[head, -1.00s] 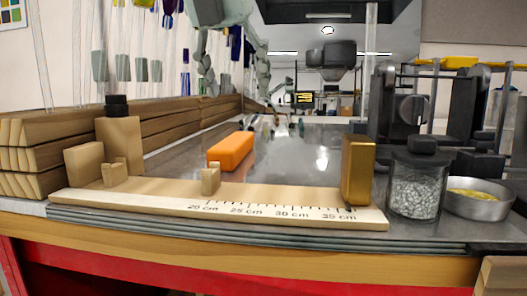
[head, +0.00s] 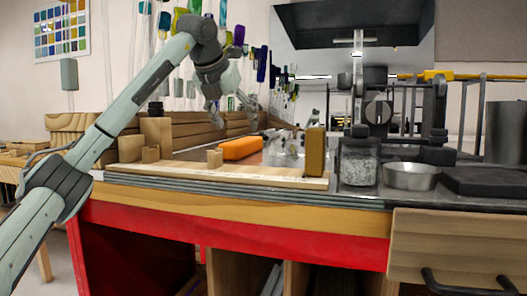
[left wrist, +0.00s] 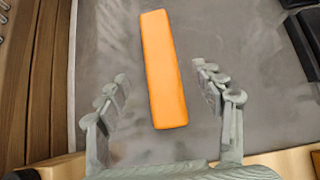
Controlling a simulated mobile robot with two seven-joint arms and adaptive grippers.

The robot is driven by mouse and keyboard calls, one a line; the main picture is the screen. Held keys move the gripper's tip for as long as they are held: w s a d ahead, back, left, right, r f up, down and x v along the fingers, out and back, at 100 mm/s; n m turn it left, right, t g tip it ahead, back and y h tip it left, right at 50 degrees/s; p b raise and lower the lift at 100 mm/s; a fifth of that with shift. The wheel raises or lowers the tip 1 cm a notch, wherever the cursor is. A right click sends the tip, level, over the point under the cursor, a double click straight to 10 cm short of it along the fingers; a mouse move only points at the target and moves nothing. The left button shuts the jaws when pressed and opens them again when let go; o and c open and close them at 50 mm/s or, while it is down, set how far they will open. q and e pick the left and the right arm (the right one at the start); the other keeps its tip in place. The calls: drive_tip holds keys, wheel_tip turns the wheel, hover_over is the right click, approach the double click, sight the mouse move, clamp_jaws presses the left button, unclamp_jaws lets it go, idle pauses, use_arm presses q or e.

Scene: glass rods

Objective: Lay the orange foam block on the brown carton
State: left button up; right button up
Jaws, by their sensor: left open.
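The orange foam block (head: 240,148) lies flat on the grey bench top, behind the wooden ruler board. My left gripper (head: 232,108) is open and empty, above the bench near the block. Its two fingers (left wrist: 168,98) stand apart on either side of the block's line, not gripping it. My right gripper is not in view.
A wooden ruler board (head: 230,173) runs along the bench front. A golden-brown upright block (head: 315,152) stands at its right end. A jar of clear beads (head: 358,166) and a metal bowl (head: 410,176) are further right. Stacked timber (head: 200,130) lines the back left.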

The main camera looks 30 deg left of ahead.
sight(243, 140)
use_arm(q)
drive_tip(key=x, duration=0.7)
drive_tip(key=shift+w+f, duration=0.15)
drive_tip(key=shift+f, duration=0.1)
drive_tip(key=shift+c, duration=0.3)
drive_tip(key=c, duration=1.3)
